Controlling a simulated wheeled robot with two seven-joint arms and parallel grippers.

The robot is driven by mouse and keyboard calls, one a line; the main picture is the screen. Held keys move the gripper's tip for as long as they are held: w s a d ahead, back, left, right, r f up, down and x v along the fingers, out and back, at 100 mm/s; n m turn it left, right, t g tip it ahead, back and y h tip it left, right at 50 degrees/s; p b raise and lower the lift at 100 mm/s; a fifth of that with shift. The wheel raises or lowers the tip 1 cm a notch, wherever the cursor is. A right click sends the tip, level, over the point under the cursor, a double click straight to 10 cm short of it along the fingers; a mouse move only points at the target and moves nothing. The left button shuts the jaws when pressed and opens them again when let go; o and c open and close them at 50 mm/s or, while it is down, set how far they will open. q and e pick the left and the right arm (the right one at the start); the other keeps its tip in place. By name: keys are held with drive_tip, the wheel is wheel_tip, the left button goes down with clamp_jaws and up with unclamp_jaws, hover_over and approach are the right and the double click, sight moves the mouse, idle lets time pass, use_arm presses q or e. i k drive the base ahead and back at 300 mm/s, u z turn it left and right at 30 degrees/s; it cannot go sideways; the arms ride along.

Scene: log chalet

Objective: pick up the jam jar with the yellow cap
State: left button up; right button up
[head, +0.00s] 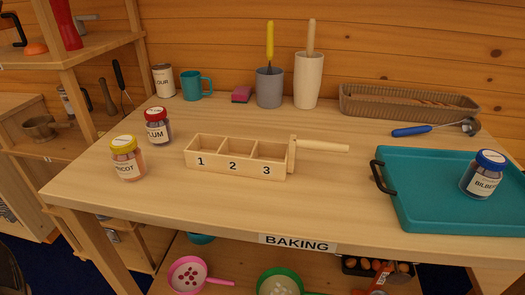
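The jam jar with the yellow cap (126,159) stands upright at the left side of the wooden table. It has a white label that reads "…ICOT" and orange-brown contents. A jar with a red cap (158,127), labelled "…LUM", stands just behind it to the right, close by. A jar with a blue cap (482,175), labelled "BILBE…", stands on the teal tray (420,215) at the right. Neither of my grippers shows in the head view.
A three-compartment wooden box (192,165) with a handle stands right of the jars. Behind are a teal mug (195,86), a tin (163,81), a grey cup (269,90), a white vase (308,82) and a wicker basket (400,108). The table's front left is clear.

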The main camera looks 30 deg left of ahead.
sight(127, 156)
drive_tip(key=z, duration=1.8)
drive_tip(key=k, duration=0.95)
drive_tip(key=u, duration=2)
